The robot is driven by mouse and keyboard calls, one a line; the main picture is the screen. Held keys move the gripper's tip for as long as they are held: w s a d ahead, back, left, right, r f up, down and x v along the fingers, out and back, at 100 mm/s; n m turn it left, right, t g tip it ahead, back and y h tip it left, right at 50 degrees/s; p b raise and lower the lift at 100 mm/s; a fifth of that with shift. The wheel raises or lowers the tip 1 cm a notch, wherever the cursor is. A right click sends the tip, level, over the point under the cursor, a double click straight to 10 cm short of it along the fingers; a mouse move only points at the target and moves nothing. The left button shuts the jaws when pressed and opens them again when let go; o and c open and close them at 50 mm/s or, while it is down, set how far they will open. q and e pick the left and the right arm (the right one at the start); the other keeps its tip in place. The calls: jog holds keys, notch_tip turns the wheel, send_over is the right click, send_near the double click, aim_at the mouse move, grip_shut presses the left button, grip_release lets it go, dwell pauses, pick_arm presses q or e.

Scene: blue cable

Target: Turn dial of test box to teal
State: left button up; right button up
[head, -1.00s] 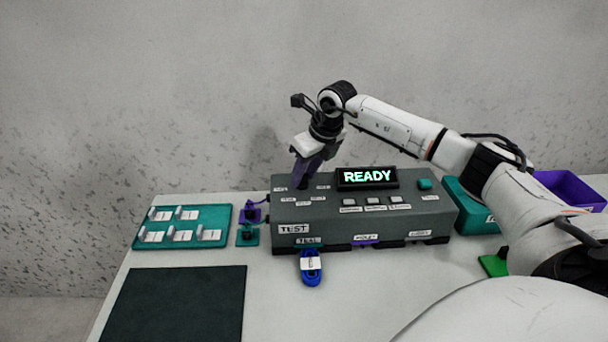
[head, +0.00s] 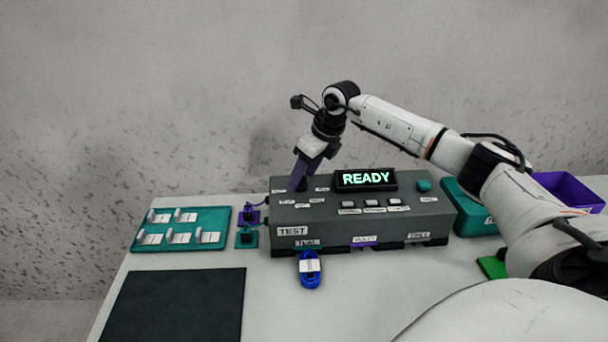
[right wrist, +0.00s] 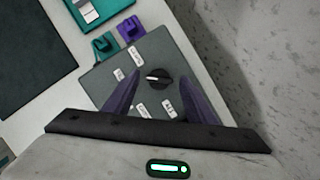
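The grey test box (head: 350,222) stands on the table with its display (head: 365,179) reading READY. Its dark round dial (right wrist: 157,80) shows in the right wrist view, with a white pointer mark and several small white labels around it. The label text there is too small to read. My right gripper (head: 297,188) points down over the left end of the box and hides the dial in the head view. In the right wrist view the right gripper (right wrist: 161,75) is open, its purple fingers apart on both sides of the dial. My left gripper is out of view.
A blue cable bundle (head: 309,272) lies at the box's front. Left are a teal rack (head: 180,240), purple (head: 248,217) and teal (head: 246,238) connector blocks, and a dark mat (head: 172,305). A purple bin (head: 568,190) and teal bin (head: 472,213) stand at right.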

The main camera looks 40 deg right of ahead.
dwell(0.3)
jog(key=b+v, duration=0.1)
jog(key=v, duration=0.9)
jog(key=shift+r, duration=0.15)
